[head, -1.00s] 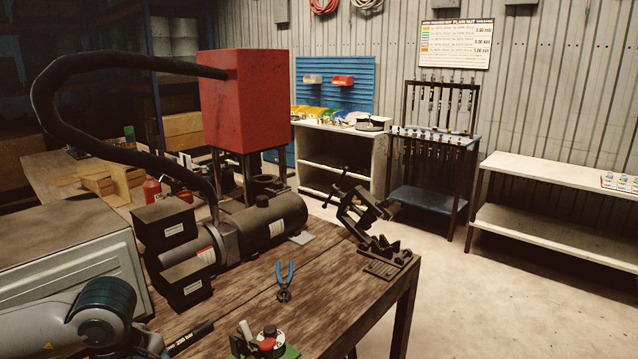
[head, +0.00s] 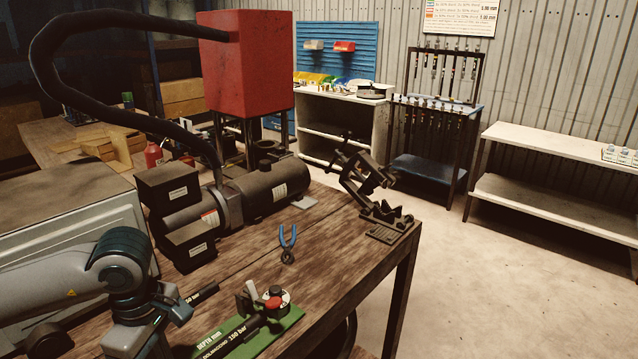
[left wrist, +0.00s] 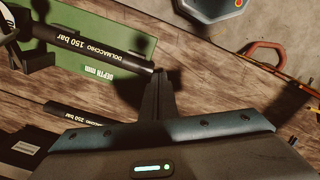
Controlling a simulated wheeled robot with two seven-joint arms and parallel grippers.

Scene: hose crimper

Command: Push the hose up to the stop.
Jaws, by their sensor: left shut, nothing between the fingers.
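A black hose (head: 233,341), printed "150 bar", lies along a green depth gauge (head: 285,333) on the wooden bench. In the left wrist view the hose (left wrist: 95,48) has one end toward the dark holder at upper left. Its other end is by the fingertips of my left gripper (left wrist: 161,80). The fingers are shut and empty; I cannot tell whether they touch the hose. The stop is not clearly visible. In the head view my left arm reaches in from the left, with its fingertips hard to make out. My right gripper is not in view.
A second black hose (left wrist: 92,114) lies on the bench near the gauge. A red knob (head: 273,302) sits on the gauge's holder. Bare bench lies around the pliers.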

